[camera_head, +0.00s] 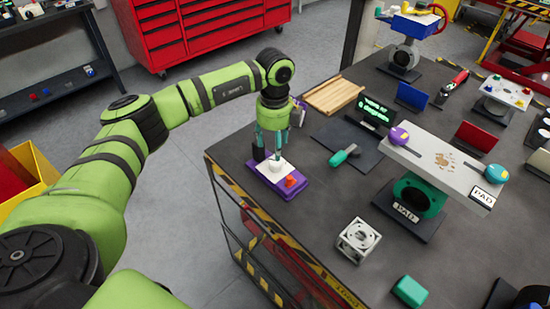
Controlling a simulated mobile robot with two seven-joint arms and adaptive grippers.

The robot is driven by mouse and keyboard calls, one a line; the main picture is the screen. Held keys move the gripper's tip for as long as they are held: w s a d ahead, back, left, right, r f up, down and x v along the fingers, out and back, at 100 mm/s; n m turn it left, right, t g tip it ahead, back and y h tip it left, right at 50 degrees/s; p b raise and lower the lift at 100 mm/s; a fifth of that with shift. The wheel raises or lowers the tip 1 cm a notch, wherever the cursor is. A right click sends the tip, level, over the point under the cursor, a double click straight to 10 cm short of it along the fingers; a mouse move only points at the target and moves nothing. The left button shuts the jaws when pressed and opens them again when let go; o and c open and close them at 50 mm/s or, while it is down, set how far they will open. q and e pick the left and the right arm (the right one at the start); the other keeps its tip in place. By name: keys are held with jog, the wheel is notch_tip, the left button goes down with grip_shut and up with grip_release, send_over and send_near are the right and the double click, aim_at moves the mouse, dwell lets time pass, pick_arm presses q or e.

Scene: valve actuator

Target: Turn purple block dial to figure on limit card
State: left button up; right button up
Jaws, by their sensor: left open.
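The purple block (292,188) lies flat near the left edge of the dark table. It has a pale top with a light knob-like part and an orange-red part at its near right. My left gripper (268,153) points down over the far part of the block, its fingers apart around the pale knob area. I cannot tell whether they touch it. The dial's markings are too small to read. A black sign with green lettering (375,112) stands behind; it may be the limit card, but its figure is not legible. My right gripper is not in view.
A green-handled tool (343,155) lies right of the block. A white cube frame (358,239) and green block (409,291) sit nearer. A grey plate on a green valve body (419,192) stands right. A wooden tray (333,95) lies behind. The near-middle tabletop is fairly clear.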

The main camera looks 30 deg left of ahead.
aim_at(275, 164)
pick_arm(q)
notch_tip(275, 164, down, 5)
jog(key=shift+d+f+p, duration=0.1)
jog(key=shift+p, duration=0.9)
jog(key=shift+f, duration=0.65)
jog(key=c, duration=1.2)
